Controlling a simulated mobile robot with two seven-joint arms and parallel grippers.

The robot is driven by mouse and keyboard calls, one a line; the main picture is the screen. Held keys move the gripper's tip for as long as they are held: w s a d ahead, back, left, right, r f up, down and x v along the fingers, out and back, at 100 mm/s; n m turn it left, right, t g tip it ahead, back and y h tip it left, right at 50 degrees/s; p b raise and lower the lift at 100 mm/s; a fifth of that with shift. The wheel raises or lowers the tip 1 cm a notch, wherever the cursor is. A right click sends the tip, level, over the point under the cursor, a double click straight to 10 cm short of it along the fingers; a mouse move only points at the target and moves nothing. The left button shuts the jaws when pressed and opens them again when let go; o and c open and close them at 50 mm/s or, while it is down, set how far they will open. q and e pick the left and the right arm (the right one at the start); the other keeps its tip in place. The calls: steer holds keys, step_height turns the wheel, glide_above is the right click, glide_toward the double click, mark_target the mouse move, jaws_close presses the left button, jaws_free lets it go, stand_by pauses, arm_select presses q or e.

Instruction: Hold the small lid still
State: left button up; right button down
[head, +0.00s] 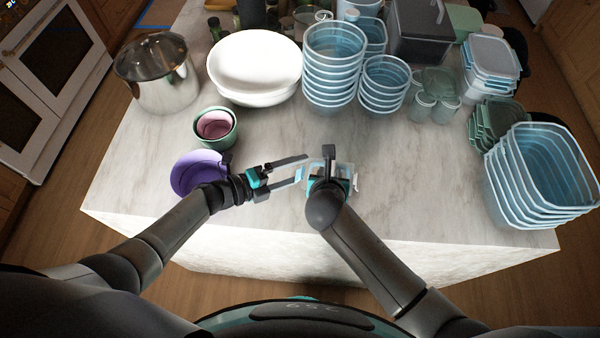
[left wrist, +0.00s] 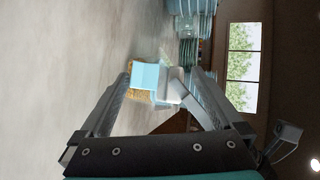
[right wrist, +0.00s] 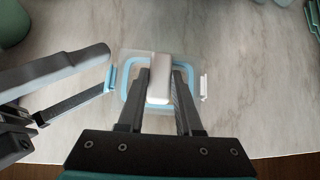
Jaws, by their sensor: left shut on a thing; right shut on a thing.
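The small lid (right wrist: 127,88) is clear with a light blue seal and side clips. In the head view it (head: 349,169) lies low over the counter near its front edge, partly hidden by my right gripper. My right gripper (right wrist: 160,88) is over it, its fingers shut on a pale raised part at its middle. My left gripper (head: 303,168) reaches in from the left, its fingertips at the lid's left side by a blue clip. Its fingers stand well apart, with the lid's blue edge between them in the left wrist view (left wrist: 146,76). The exact contact is unclear.
A purple plate (head: 186,174) lies under my left forearm, with nested bowls (head: 228,140) behind it. A steel pot (head: 165,90), white dishes (head: 250,85) and stacked blue containers (head: 330,75) stand behind. More containers (head: 515,190) stand right. The counter right of the lid is clear.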

arm_select(q)
steer(key=shift+w+a+r, duration=0.1)
steer(key=shift+a+r, duration=0.1)
steer(key=shift+a, duration=0.6)
steer(key=shift+w+a+r, duration=0.1)
steer(key=shift+a+r, duration=0.05)
steer(key=shift+a, duration=0.6)
steer(key=shift+a+r, duration=0.2)
steer(key=shift+a, duration=0.6)
steer(key=shift+c, duration=0.2)
steer(key=shift+c, duration=0.8)
steer(key=shift+w+d+r+m, duration=0.1)
steer(key=shift+d+r+m, duration=0.2)
steer(key=shift+m, duration=0.3)
steer(key=shift+c, duration=0.4)
step_height(320, 180, up, 4)
steer(key=d+m+g+y, duration=0.1)
steer(key=d+m+g, duration=0.2)
steer(key=m+g, duration=1)
steer(key=shift+w+f+m+t+y, duration=0.1)
steer(key=shift+f+m+t+y, duration=0.85)
steer(key=shift+m, duration=1)
steer(key=shift+w+f+m+t+y, duration=0.15)
steer(key=shift+f+m+t+y, duration=0.4)
steer(key=shift+f+m, duration=1.05)
steer(key=shift+w+f+m+t+y, duration=0.1)
steer(key=shift+f+m+t+y, duration=0.65)
steer(key=shift+m, duration=1.5)
